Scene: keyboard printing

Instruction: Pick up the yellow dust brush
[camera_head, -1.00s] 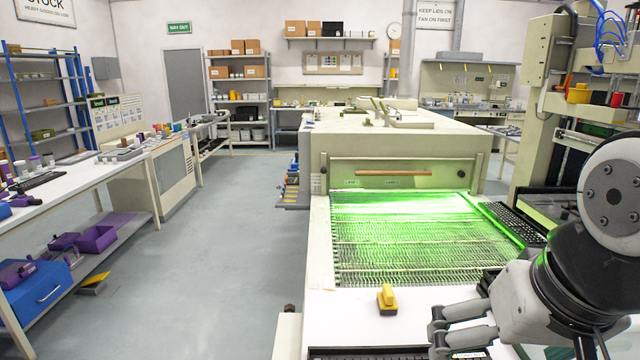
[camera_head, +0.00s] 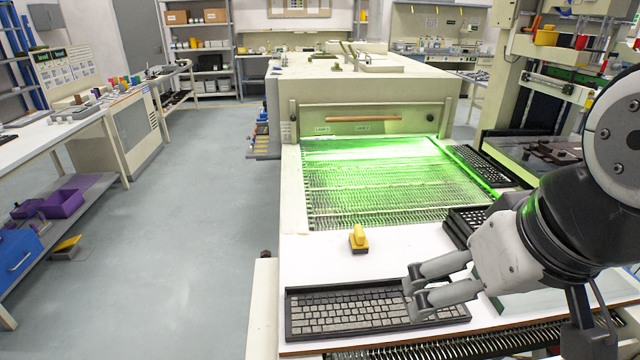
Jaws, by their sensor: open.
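The yellow dust brush (camera_head: 358,239) stands on the white tabletop (camera_head: 310,262) in front of the green-lit conveyor. It has a yellow handle and a dark lower edge. My gripper (camera_head: 410,296) is open and empty, to the right of the brush and nearer to me. Its two fingers point left, over the right part of a grey keyboard. There is a clear gap between the fingers and the brush. Nothing covers the brush.
The keyboard (camera_head: 350,312) lies in a dark tray at the table's front. The mesh conveyor (camera_head: 375,190) runs back into a cream machine (camera_head: 370,90). More dark keyboards (camera_head: 485,163) lie along the right side. White table around the brush is bare.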

